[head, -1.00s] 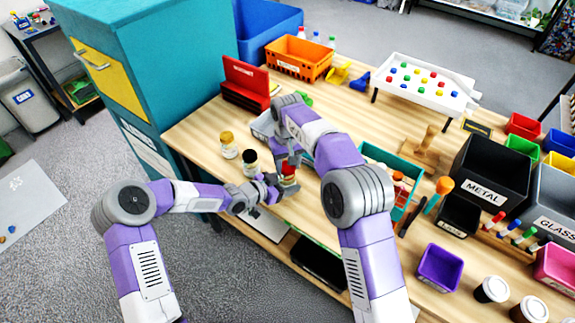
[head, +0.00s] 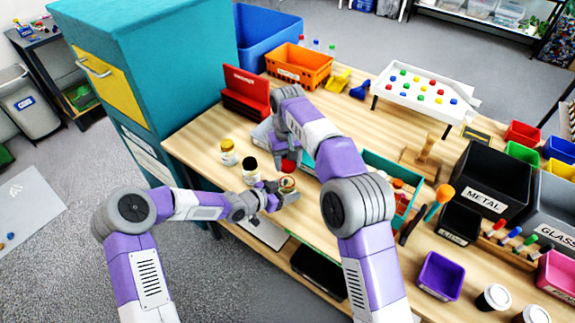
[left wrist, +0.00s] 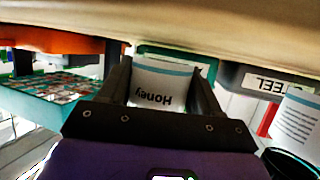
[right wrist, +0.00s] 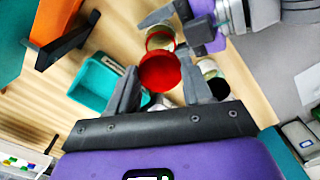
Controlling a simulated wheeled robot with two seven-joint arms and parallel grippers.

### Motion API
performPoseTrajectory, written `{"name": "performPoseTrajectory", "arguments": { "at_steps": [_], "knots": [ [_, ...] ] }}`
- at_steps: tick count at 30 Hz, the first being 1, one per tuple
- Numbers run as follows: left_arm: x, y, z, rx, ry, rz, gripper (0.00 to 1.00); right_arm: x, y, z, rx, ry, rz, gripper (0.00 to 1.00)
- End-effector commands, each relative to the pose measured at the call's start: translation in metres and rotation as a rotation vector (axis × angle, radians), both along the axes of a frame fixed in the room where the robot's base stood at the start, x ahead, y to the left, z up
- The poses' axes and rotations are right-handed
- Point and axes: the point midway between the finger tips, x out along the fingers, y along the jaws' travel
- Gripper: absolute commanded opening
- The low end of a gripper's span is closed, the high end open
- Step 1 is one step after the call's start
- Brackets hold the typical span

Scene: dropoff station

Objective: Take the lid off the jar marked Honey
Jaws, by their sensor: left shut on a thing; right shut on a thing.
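The jar marked Honey (left wrist: 160,82) is held between the fingers of my left gripper (left wrist: 163,95), its label upside down in the left wrist view. In the head view the jar (head: 288,184) shows with its top open, in my left gripper (head: 276,191). My right gripper (head: 288,158) is shut on the red lid (head: 288,167), just above the jar and apart from it. The right wrist view shows the red lid (right wrist: 160,73) between the fingers, with the open jar rim (right wrist: 160,41) beyond it.
A jar with a yellow lid (head: 227,146) and a jar with a black lid (head: 249,163) stand left of the grippers. A red box (head: 246,92) is behind them. A teal tray (head: 378,162) with bottles stands to the right. Bare wooden table (head: 350,125) lies further back.

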Motion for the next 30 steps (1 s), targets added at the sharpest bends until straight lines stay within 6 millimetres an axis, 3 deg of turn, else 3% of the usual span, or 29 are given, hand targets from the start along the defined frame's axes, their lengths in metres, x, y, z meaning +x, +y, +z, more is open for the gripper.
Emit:
{"name": "performPoseTrajectory", "arguments": {
  "at_steps": [4,5,10,22,30],
  "knots": [
    [0.0,0.0,0.0,-0.001,-0.001,0.0,0.0,0.0,0.0,0.0,0.0,0.0,0.0,0.13],
    [0.0,0.0,0.0,-0.001,-0.001,0.0,0.65,0.0,0.0,0.0,0.0,0.0,0.0,0.13],
    [0.0,0.0,0.0,-0.001,-0.001,0.0,0.91,0.0,0.0,0.0,0.0,0.0,0.0,0.13],
    [-0.003,0.006,0.003,0.0,0.0,0.002,0.93,0.0,0.0,0.001,0.0,0.0,0.0,0.13],
    [-0.032,0.044,0.024,0.001,0.0,0.004,0.93,0.0,0.0,0.011,0.0,0.0,0.0,0.13]
  ]
}}
